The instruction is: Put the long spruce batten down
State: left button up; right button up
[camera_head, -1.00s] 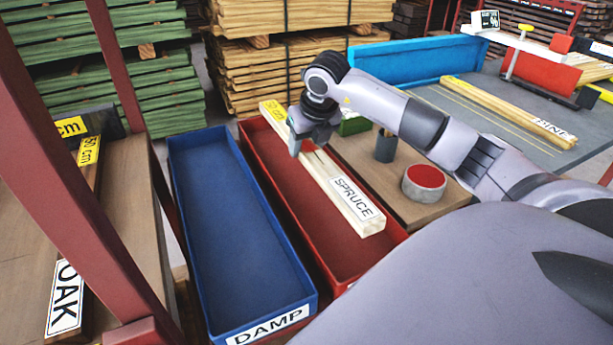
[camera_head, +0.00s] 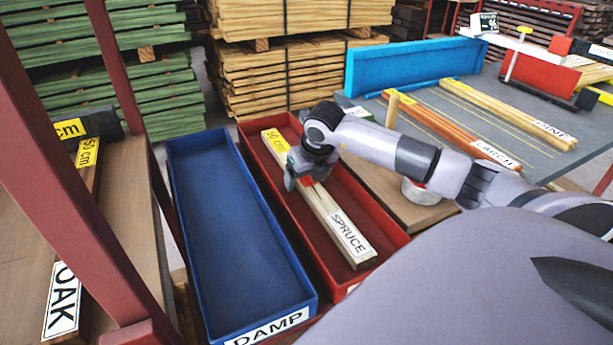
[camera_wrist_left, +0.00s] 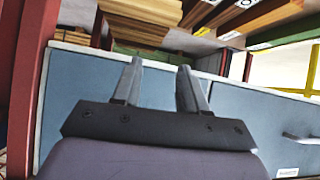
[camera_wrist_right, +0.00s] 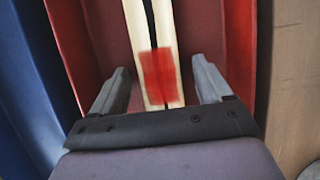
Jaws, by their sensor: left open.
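The long spruce batten (camera_head: 326,210) is pale wood with a yellow length label at its far end and a white SPRUCE label at its near end. It lies lengthwise inside the red bin (camera_head: 389,240) and looks down on its floor. My right gripper (camera_head: 306,178) is over the batten's middle. In the right wrist view the right gripper (camera_wrist_right: 160,85) is open, its fingers astride the batten (camera_wrist_right: 172,45) with a gap on each side. A red patch shows on the batten there. My left gripper (camera_wrist_left: 162,85) is open and empty before blue-grey drawer fronts.
The empty blue DAMP bin (camera_head: 235,225) stands left of the red bin. An oak piece (camera_head: 68,270) lies on the shelf at left, behind a red post (camera_head: 75,170). Larch (camera_head: 450,135) and pine (camera_head: 505,112) battens lie on the grey table at right. A round tin (camera_head: 420,194) is partly hidden by my arm.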

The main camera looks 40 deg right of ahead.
jog(key=shift+r, duration=0.1)
jog(key=v, duration=1.1)
jog(key=shift+r+p, duration=0.3)
jog(key=shift+r, duration=0.1)
jog(key=shift+s, duration=0.1)
